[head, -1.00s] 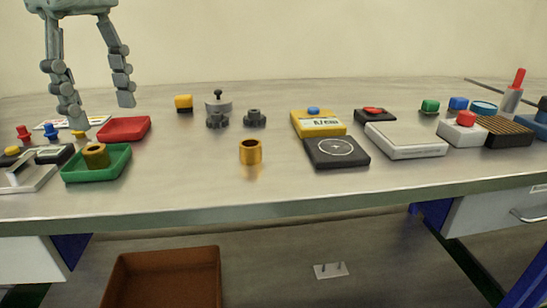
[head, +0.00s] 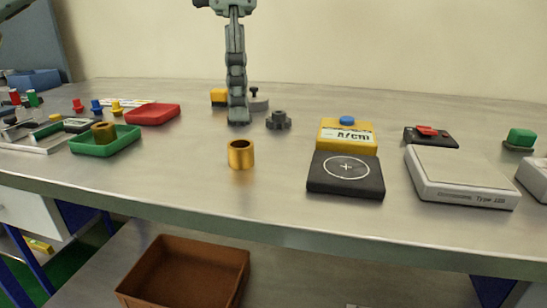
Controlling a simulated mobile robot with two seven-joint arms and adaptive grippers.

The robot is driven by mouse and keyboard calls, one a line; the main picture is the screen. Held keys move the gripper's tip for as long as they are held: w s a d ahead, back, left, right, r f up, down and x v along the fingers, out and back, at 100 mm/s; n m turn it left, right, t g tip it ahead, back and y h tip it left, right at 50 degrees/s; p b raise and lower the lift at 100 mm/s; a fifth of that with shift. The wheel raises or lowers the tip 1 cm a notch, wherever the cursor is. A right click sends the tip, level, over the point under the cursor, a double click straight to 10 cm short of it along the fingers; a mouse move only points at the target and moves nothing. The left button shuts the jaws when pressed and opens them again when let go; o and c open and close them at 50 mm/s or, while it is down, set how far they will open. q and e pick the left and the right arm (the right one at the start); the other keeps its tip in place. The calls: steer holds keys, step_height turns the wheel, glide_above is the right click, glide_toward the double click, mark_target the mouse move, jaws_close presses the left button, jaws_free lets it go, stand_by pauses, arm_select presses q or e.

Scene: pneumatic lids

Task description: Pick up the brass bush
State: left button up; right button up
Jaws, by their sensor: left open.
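A brass bush (head: 241,154), a short gold hollow cylinder, stands upright on the bare metal table near the middle of the head view. A darker brass-coloured ring-like part (head: 104,131) sits in the green tray (head: 125,146) at the left. My left gripper (head: 237,120) points down behind the bush, seen edge-on so that its fingers overlap. It is open, and I see nothing held in it. It looks apart from the bush. It hides part of the dark knobs and grey piece behind it. My right gripper is not in view.
A dark knob (head: 279,120) and a yellow block (head: 219,97) stand close to the gripper. A black pad (head: 346,188) and yellow meter (head: 347,136) lie right of the bush. A red tray (head: 153,114) lies left. Table around the bush is clear.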

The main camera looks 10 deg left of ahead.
mark_target(240, 143)
arm_select(q)
step_height(240, 143, down, 7)
steer(key=shift+w+a, duration=0.15)
steer(key=shift+f, duration=0.45)
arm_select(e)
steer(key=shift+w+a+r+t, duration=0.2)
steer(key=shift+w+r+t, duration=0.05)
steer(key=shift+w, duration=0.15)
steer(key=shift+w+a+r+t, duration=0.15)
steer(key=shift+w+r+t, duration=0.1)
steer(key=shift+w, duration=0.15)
arm_select(q)
jaws_close()
steer(key=shift+r, duration=0.1)
